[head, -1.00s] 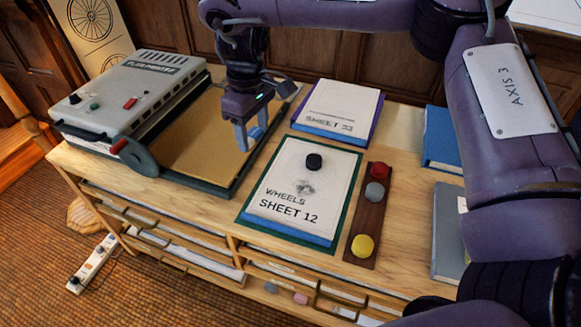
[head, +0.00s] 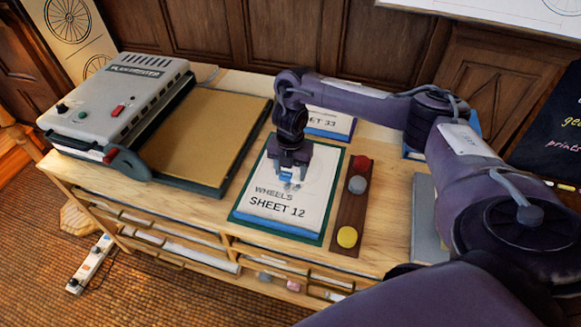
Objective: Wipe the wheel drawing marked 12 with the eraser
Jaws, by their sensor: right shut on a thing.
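My right gripper (head: 289,182) points down over the upper middle of the white sheet (head: 300,213) lettered "WHEELS SHEET 12", which lies on a blue block on a green mat (head: 306,238). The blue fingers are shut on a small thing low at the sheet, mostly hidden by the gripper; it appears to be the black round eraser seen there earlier. Only faint grey lines of the wheel drawing (head: 313,181) show beside the gripper. Whether the eraser touches the paper, I cannot tell. My left gripper is not in view.
A brown strip (head: 350,213) with red, grey and yellow knobs stands just right of the mat. Another sheet (head: 327,120), ending in 33, lies behind. A grey plan printer (head: 125,95) with a tan bed (head: 205,135) is at the left. A grey folder (head: 425,220) lies right.

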